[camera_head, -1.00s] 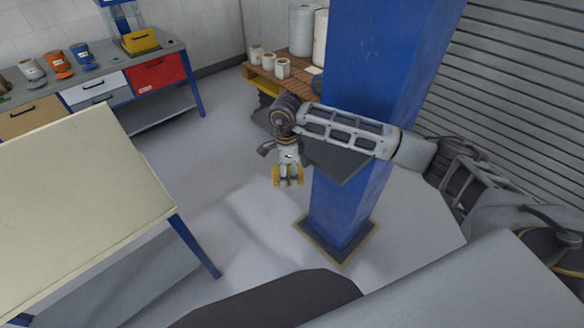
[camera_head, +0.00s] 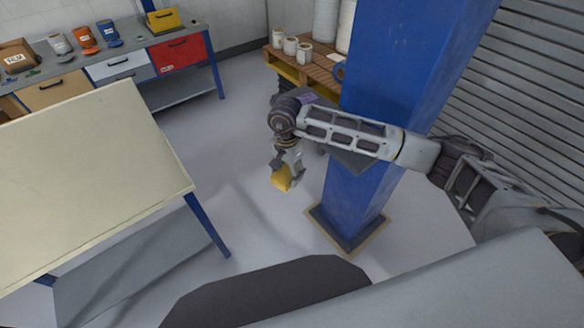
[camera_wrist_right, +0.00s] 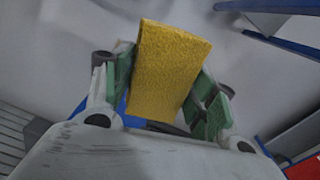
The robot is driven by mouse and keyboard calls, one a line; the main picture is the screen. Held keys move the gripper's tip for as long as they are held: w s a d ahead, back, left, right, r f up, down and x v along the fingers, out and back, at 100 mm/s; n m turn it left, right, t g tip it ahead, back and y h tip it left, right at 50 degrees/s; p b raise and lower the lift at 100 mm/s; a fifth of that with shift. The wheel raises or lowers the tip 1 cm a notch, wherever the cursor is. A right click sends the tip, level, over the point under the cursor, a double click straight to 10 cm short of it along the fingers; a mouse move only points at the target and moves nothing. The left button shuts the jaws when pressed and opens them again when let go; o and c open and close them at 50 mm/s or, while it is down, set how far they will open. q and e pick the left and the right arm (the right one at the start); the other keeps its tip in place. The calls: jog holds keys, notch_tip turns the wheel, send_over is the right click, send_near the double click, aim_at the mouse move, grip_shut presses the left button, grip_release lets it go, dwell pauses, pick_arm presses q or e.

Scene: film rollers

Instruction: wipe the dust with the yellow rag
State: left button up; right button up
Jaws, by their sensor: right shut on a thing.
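The yellow rag (camera_head: 281,180) is held in my right gripper (camera_head: 283,172), above the open floor between the cream table and the blue pillar. In the right wrist view the rag (camera_wrist_right: 168,68) is folded over and sits between the two green finger pads of the gripper (camera_wrist_right: 165,85), which are shut on it. The rag touches only the gripper. My left gripper is not in view. I cannot make out any dust in these frames.
A cream-topped table (camera_head: 80,170) with blue legs stands at left. A blue pillar (camera_head: 405,100) rises behind my right arm. A workbench (camera_head: 110,65) with cans stands at the back left. A wooden pallet (camera_head: 300,68) with rolls stands behind. Floor between is clear.

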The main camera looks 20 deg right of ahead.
aim_at(277, 177)
jog(key=a+n, duration=0.1)
jog(key=n, duration=0.1)
jog(key=s+a+f+n, duration=0.1)
jog(key=n, duration=0.1)
jog(key=a+n, duration=0.1)
jog(key=n, duration=0.1)
jog(key=shift+s+a+f, duration=0.15)
jog(key=shift+a+f, duration=0.1)
jog(key=shift+f, duration=0.05)
jog(key=shift+s+a+f+n, duration=0.25)
jog(key=shift+a+n, duration=0.25)
jog(key=shift+n, duration=0.5)
jog(key=shift+s+a+f+n, duration=0.2)
jog(key=shift+a+n, duration=0.3)
jog(key=shift+n, duration=0.5)
jog(key=shift+a+n, duration=0.1)
jog(key=shift+n, duration=0.2)
jog(key=shift+s, duration=0.1)
